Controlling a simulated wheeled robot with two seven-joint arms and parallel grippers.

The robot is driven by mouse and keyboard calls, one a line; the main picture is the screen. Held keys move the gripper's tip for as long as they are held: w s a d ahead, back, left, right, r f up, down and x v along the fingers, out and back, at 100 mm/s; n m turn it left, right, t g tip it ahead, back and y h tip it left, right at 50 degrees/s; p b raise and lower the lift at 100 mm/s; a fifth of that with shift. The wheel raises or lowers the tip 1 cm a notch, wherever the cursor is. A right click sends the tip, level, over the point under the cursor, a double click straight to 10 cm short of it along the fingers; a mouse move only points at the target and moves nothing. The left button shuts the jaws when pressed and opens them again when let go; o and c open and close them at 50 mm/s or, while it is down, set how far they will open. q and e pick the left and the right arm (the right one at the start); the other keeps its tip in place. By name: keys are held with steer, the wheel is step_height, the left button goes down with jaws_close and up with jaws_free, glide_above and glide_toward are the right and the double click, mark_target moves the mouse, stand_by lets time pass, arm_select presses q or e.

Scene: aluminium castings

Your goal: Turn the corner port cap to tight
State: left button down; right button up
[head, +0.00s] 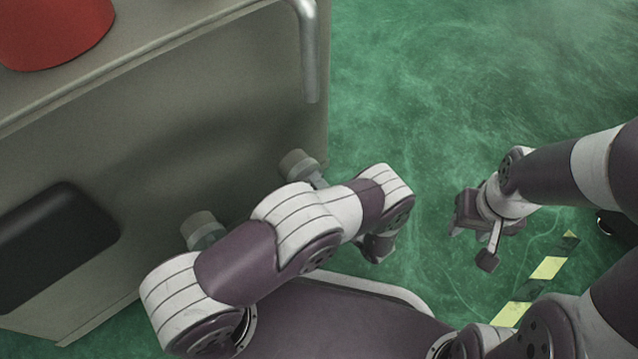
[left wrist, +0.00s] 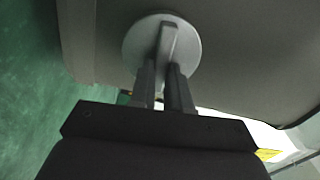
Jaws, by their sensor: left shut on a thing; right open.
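The port cap (left wrist: 133,45) is a pale round disc with a raised bar across it, set on a grey surface in the left wrist view. My left gripper (left wrist: 161,76) is shut on the cap's bar, with one finger on each side of its lower end. The bar stands nearly upright in that view. In the head view my own arm links hide the left fingertips, and I cannot tell which fitting there is this cap. My right gripper (head: 472,246) is open and empty, low over the green floor, well right of the grey body.
A large grey body (head: 190,125) fills the left, with a red container (head: 55,35) on top and a bent metal rail (head: 309,60). Two grey round fittings (head: 203,226) (head: 298,162) show low beside it. Yellow-black floor tape (head: 547,267) lies right; open green floor surrounds my right gripper.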

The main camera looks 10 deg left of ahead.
arm_select(q)
steer(key=shift+m, duration=0.6)
steer(key=shift+f, duration=0.1)
steer(key=c, duration=1.1)
jaws_free()
